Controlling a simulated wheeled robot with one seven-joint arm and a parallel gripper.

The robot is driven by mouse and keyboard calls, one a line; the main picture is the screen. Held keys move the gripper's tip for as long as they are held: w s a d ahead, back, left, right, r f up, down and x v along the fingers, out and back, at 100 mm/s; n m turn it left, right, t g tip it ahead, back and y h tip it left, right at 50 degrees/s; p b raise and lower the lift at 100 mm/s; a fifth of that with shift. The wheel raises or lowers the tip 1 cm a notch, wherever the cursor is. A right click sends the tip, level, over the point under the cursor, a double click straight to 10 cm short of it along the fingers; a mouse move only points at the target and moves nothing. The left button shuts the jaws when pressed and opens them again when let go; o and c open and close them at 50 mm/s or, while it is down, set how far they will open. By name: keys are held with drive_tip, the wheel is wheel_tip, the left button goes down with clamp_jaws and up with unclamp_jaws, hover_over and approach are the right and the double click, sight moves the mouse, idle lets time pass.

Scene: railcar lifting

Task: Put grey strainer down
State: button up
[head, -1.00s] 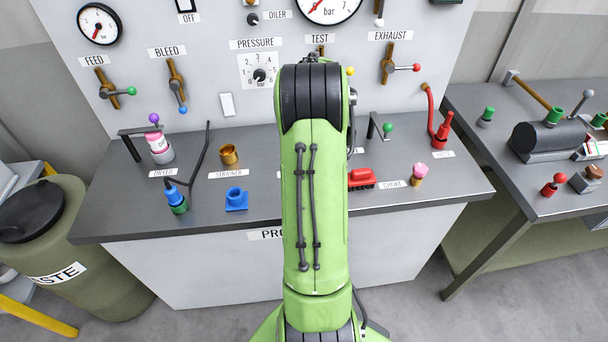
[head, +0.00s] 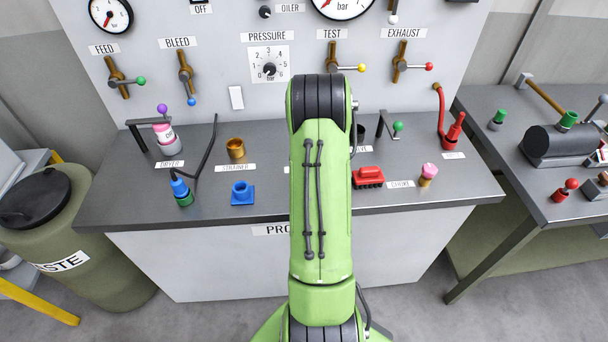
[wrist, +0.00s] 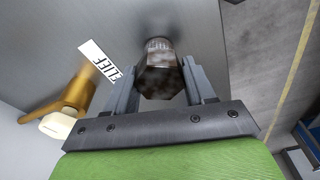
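The grey strainer (wrist: 158,72) shows in the wrist view as a dark, stained, hexagonal piece. It sits between the two fingers of my gripper (wrist: 160,88), which look closed on its sides. What lies directly under it is hidden. In the head view my green arm covers the gripper and the strainer. A STRAINER label (head: 235,168) is on the bench, in front of a brass cup (head: 235,149).
The bench (head: 270,205) also carries a blue fitting (head: 242,193), a blue-and-green bottle (head: 181,191), a red block (head: 368,177) and a pink-topped piece (head: 428,174). A waste drum (head: 85,245) stands left. A brass valve (wrist: 75,95) is left of the gripper in the wrist view.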

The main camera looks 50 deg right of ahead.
drive_tip(key=o, duration=0.4)
drive_tip(key=shift+o, duration=0.2)
wheel_tip(320, 180, up, 12)
drive_tip(key=s+p, duration=0.1)
drive_tip(key=p, duration=0.1)
drive_tip(key=w+a+r+m+t+h, duration=0.1)
drive_tip(key=a+r, duration=0.5)
drive_tip(key=a, duration=0.3)
drive_tip(key=w+a+r+m+t, duration=0.1)
drive_tip(key=w+a+r, duration=0.1)
drive_tip(key=a+r, duration=0.5)
drive_tip(key=s+a+m+t, duration=0.1)
drive_tip(key=s+a, duration=0.6)
drive_tip(key=a, duration=0.2)
drive_tip(key=s+a+m+t, duration=0.1)
drive_tip(key=s+a+m, duration=0.1)
drive_tip(key=s+a, duration=0.5)
drive_tip(key=shift+a+f, duration=0.45)
drive_tip(key=shift+a, duration=0.75)
